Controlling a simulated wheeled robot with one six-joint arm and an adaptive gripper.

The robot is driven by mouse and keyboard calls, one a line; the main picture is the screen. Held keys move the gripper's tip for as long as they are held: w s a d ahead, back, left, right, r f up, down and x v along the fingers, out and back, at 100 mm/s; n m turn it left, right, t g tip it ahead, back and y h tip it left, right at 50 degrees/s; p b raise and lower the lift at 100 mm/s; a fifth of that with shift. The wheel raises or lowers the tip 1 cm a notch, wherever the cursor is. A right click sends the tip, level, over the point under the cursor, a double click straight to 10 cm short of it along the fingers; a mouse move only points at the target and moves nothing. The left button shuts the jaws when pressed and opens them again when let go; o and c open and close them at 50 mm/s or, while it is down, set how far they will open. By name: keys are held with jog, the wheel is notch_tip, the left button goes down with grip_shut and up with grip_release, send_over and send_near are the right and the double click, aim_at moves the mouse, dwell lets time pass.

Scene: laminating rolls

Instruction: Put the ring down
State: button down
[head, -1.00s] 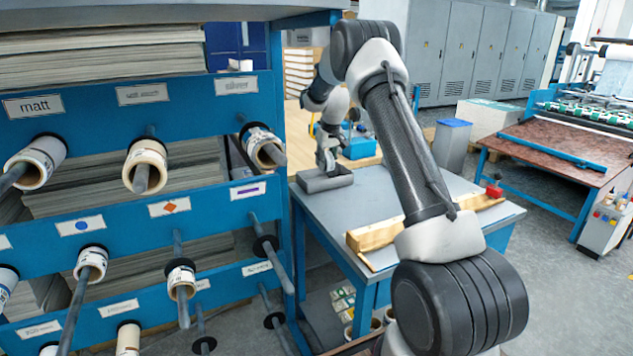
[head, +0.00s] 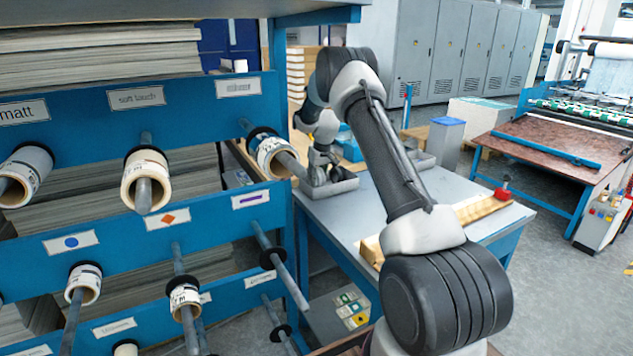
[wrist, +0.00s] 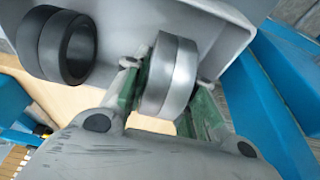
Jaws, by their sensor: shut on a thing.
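My gripper (wrist: 168,90) is shut on a silver-grey ring (wrist: 174,66), with a green finger on either side of it in the wrist view. The ring is at a grey tray (wrist: 222,22); I cannot tell whether it touches the tray floor. A black ring (wrist: 56,44), apparently of two bands, is left of the held ring and apart from it. In the head view my gripper (head: 320,176) is low at the near grey tray (head: 345,187) on the grey table (head: 375,205). The held ring cannot be made out there.
A blue rack with rolls on rods (head: 150,178) stands left, its rods sticking out close to the table. A second grey tray (head: 421,160) is behind my arm. A wooden bar (head: 480,211) and a red-knobbed item (head: 503,190) lie at the table's right.

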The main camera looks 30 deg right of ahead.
aim_at(321, 173)
jog(key=shift+f, duration=0.75)
jog(key=shift+f, duration=0.1)
jog(key=c, duration=1.2)
grip_release()
jog(key=shift+o, duration=0.2)
jog(key=v, duration=1.2)
